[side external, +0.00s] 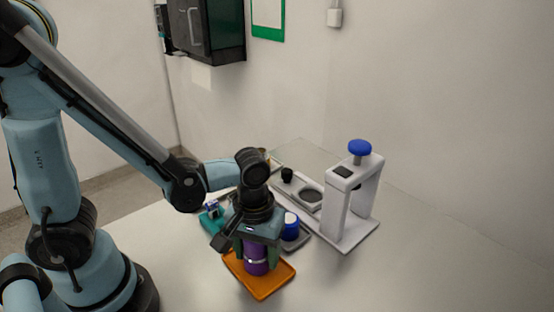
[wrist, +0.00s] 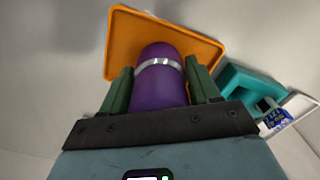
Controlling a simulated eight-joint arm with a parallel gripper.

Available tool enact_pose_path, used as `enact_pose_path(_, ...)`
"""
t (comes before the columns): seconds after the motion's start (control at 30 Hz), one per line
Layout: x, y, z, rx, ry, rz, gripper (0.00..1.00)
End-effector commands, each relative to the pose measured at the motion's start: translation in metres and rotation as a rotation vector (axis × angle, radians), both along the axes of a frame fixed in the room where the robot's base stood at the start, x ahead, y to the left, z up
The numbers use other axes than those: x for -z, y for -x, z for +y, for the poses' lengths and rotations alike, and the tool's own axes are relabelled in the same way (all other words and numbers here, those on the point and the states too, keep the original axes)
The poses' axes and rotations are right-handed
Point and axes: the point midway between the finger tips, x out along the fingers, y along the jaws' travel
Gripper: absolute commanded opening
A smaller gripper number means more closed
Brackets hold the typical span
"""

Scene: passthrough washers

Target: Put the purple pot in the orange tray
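The purple pot (side external: 256,262) has a silver band around it. It stands between the two fingers of my gripper (side external: 258,252), over the orange tray (side external: 262,287). In the wrist view the pot (wrist: 159,84) lies between the green fingers (wrist: 160,86), which sit close against both its sides. The orange tray (wrist: 120,42) shows behind and around the pot's far end. Whether the pot's base touches the tray floor is hard to tell. My gripper hides the pot's upper part in the side external view.
A blue container (side external: 291,228) stands on a grey tray (side external: 300,240) just behind the orange tray. A white press with a blue knob (side external: 360,148) stands at right. The front right table is clear.

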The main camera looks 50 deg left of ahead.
Motion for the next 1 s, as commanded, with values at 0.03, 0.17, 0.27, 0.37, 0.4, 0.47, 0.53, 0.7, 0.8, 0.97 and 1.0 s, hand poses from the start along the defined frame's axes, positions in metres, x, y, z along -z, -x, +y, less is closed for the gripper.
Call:
enact_pose_path(0.03, 0.0, 0.0, 0.0, 0.0, 0.0, 0.0, 0.7)
enact_pose_path(0.17, 0.0, 0.0, 0.0, 0.0, 0.0, 0.0, 0.81)
enact_pose_path(0.27, 0.0, 0.0, 0.0, 0.0, 0.0, 0.0, 0.81)
enact_pose_path(0.37, 0.0, 0.0, 0.0, 0.0, 0.0, 0.0, 0.81)
enact_pose_path(0.4, -0.001, 0.0, 0.0, 0.0, 0.0, 0.0, 0.81)
enact_pose_path(0.47, -0.002, 0.0, 0.0, 0.0, 0.0, 0.0, 0.81)
enact_pose_path(0.53, -0.005, 0.0, 0.0, 0.0, 0.0, 0.0, 0.81)
enact_pose_path(0.7, -0.02, 0.0, 0.0, 0.0, 0.0, 0.0, 0.81)
enact_pose_path(0.8, -0.031, 0.0, 0.0, 0.0, 0.0, 0.0, 0.81)
enact_pose_path(0.97, -0.05, 0.0, 0.0, 0.0, 0.0, 0.0, 0.81)
enact_pose_path(1.0, -0.055, 0.0, 0.0, 0.0, 0.0, 0.0, 0.81)
